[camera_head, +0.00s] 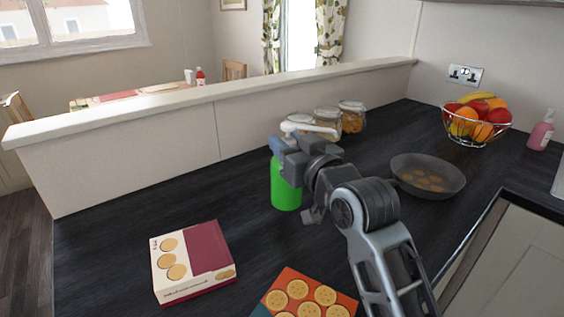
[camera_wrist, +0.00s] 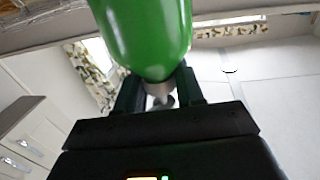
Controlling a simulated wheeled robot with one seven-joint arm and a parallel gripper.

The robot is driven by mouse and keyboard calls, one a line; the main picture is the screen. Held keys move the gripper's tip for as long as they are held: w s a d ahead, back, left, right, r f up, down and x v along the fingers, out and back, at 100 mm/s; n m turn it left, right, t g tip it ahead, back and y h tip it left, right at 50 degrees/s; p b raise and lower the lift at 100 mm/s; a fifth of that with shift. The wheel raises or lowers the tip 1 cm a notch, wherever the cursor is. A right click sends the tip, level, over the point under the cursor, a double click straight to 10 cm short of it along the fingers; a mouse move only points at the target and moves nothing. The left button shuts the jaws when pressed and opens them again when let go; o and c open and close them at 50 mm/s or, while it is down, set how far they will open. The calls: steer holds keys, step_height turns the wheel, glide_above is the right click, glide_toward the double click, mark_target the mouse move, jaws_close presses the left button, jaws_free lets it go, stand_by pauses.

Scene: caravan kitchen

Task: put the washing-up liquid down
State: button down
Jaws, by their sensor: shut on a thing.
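The washing-up liquid is a green bottle (camera_head: 285,188) with a white pump top, seen upright in the head view. My gripper (camera_head: 288,148) is shut on its neck, just below the pump. In the wrist view the green body (camera_wrist: 150,35) fills the top middle and narrows to the neck between my two fingers (camera_wrist: 160,92). The bottle's base is over the dark worktop (camera_head: 225,205); I cannot tell whether it touches it. My arm and wrist hide part of the bottle's upper right side.
Several lidded jars (camera_head: 352,117) stand behind the bottle by the low partition. A frying pan (camera_head: 428,176), a fruit basket (camera_head: 477,128) and a pink bottle (camera_head: 540,133) are to the right. Two biscuit boxes (camera_head: 192,262) (camera_head: 306,296) lie in front. Worktop left of the bottle is clear.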

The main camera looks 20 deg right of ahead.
steer(key=shift+w+a+f, duration=0.2)
steer(key=shift+a+f, duration=0.15)
steer(key=shift+a, duration=0.15)
steer(key=shift+d+f, duration=0.15)
steer(key=shift+f, duration=1.8)
steer(key=shift+f, duration=0.2)
steer(key=c, duration=0.7)
jaws_free()
